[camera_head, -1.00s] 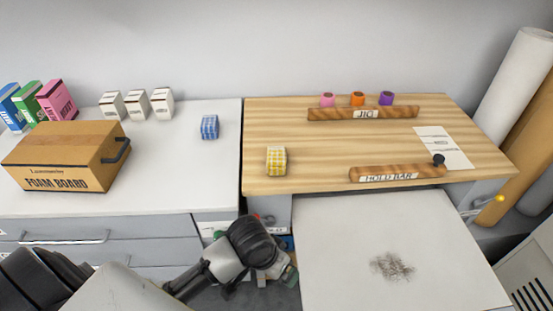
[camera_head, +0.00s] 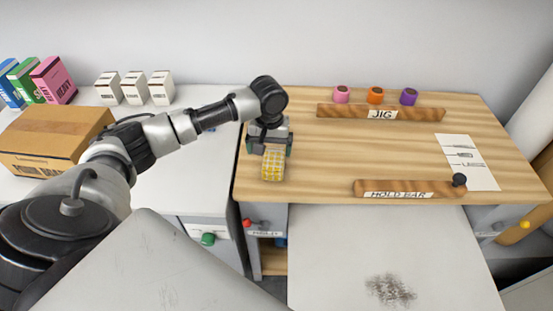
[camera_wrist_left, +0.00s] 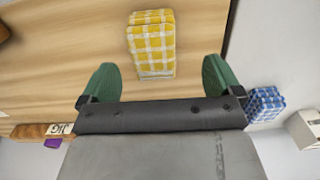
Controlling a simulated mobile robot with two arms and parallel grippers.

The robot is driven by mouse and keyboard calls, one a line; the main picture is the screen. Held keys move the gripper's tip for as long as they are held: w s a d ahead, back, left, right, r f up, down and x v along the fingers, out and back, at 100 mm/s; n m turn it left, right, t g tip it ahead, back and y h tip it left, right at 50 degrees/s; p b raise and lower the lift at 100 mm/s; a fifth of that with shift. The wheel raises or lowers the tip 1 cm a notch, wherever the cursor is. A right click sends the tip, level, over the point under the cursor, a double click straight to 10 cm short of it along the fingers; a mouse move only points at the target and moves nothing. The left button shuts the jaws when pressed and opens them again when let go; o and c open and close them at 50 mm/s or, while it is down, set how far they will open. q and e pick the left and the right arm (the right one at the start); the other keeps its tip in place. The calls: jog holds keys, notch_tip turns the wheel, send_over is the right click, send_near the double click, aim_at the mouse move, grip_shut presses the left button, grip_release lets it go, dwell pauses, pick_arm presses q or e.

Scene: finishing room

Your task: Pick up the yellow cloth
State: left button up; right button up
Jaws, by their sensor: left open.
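The yellow checked cloth (camera_head: 273,166) lies folded on the wooden bench top near its left edge. My left gripper (camera_head: 270,150) is above the bench at the cloth's far end, open and empty. In the left wrist view the cloth (camera_wrist_left: 152,45) shows ahead of and between the two green fingertips (camera_wrist_left: 158,78), with a gap on each side. I cannot tell the exact height of the fingers over the cloth. My right gripper is not in view.
A blue checked cloth (camera_wrist_left: 265,104) lies on the white counter beside the bench. The jig bar (camera_head: 380,113), pink, orange and purple rolls, and hold bar (camera_head: 410,189) are to the right. Bare wood (camera_head: 330,150) lies right of the cloth. A cardboard box (camera_head: 50,135) stands left.

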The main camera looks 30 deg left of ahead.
aim_at(273, 158)
pick_arm(q)
notch_tip(273, 158, down, 2)
jog(key=f, duration=0.3)
jog(key=w+f, duration=0.1)
jog(key=f, duration=0.1)
jog(key=shift+d, duration=0.25)
jog(key=shift+f, duration=0.2)
jog(key=shift+c, duration=1.8)
jog(key=c, duration=0.7)
jog(key=shift+o, duration=0.2)
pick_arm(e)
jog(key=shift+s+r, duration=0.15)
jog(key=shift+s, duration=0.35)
